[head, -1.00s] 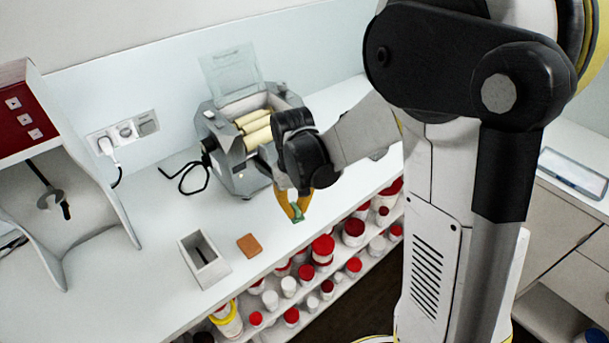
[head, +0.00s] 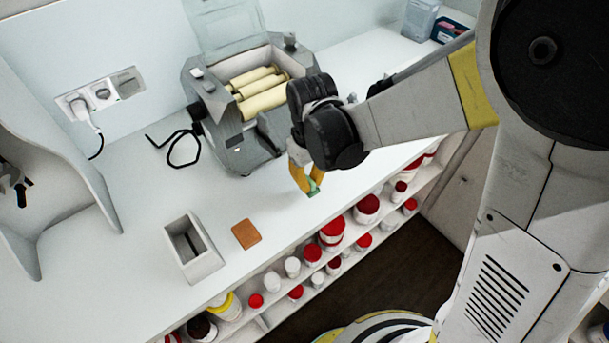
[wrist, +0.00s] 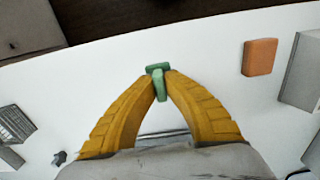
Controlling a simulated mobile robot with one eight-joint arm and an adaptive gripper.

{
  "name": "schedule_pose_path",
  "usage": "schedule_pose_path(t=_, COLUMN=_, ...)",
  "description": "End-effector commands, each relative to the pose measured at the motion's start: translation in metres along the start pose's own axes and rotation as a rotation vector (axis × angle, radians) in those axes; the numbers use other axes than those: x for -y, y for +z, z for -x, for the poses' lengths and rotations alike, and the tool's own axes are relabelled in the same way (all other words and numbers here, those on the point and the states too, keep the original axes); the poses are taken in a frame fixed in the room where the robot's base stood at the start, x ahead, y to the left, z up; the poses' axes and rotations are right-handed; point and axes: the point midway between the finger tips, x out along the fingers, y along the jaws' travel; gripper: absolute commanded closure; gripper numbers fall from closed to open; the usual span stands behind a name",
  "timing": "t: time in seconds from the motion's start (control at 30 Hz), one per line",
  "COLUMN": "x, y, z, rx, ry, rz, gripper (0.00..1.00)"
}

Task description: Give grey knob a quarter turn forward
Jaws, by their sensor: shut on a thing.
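The mill (head: 230,137) stands on the counter in the head view, with cream rollers (head: 258,90) and a raised clear lid. I cannot tell which one the task means. My gripper (head: 311,188) is in front of the mill, to its right, apart from both knobs. In the wrist view its yellow fingers (wrist: 161,84) are shut on a small green T-shaped piece (wrist: 157,70). The mill's right side is partly hidden by my arm.
A grey open box (head: 192,248) and an orange-brown block (head: 246,234) sit near the counter's front edge. Red-lidded jars (head: 332,229) fill the shelf below. The counter (head: 120,270) has free room at front left.

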Motion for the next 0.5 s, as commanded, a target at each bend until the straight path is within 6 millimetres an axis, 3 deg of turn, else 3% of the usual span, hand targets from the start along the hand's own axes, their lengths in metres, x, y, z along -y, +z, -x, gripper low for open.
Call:
schedule_pose_path(t=0.23, x=0.009, y=-0.011, z=-0.015, rx=0.000, ry=0.000, rz=-0.001, gripper=1.00)
schedule_pose_path(t=0.5, x=0.008, y=-0.011, z=-0.050, rx=0.000, ry=0.000, rz=-0.001, gripper=1.00)
